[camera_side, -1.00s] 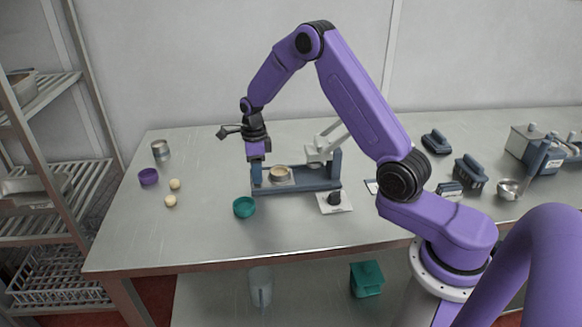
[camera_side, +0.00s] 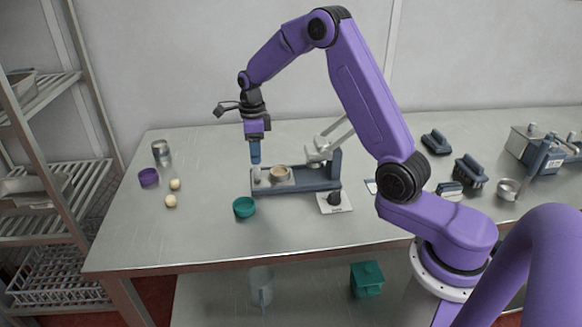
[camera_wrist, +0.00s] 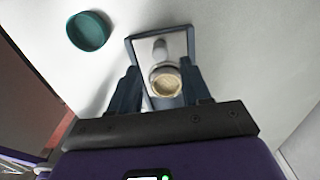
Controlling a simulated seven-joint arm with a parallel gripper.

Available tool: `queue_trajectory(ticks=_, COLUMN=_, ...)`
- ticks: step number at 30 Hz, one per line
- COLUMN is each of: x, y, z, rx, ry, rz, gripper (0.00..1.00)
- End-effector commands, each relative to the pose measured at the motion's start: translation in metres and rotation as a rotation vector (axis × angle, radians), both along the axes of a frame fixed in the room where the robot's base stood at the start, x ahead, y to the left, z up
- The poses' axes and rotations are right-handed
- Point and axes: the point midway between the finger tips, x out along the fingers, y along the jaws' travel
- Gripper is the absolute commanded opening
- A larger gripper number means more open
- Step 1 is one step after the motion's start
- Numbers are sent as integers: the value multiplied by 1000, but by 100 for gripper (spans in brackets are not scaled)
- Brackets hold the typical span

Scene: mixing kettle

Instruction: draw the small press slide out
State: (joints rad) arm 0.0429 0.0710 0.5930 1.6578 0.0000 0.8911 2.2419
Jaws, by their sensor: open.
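The small press (camera_side: 300,186) stands mid-table with a long blue-grey base and a pale lever head (camera_side: 318,150) at its right end. Its slide carries a round cup holding a beige disc (camera_side: 280,173), clear to the left of the head. The disc also shows in the wrist view (camera_wrist: 167,85). A pale upright knob (camera_side: 257,173) stands at the slide's left end and also shows in the wrist view (camera_wrist: 159,47). My gripper (camera_side: 255,161) is open and empty, pointing down just above the knob. It also shows in the wrist view (camera_wrist: 159,67).
A teal bowl (camera_side: 244,207) sits in front of the press's left end. A white pad with a dark knob (camera_side: 335,201) lies in front of its right end. A purple bowl (camera_side: 148,177), two pale balls (camera_side: 171,201) and a metal can (camera_side: 161,151) are left, with free table between.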

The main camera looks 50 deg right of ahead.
Motion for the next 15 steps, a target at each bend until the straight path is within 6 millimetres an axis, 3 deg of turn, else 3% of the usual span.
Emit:
queue_trajectory(ticks=7, x=0, y=0, z=9, rx=0, ry=-3, rz=0, gripper=48)
queue_trajectory(ticks=15, x=1, y=0, z=31, rx=-1, ry=-4, rz=0, gripper=48)
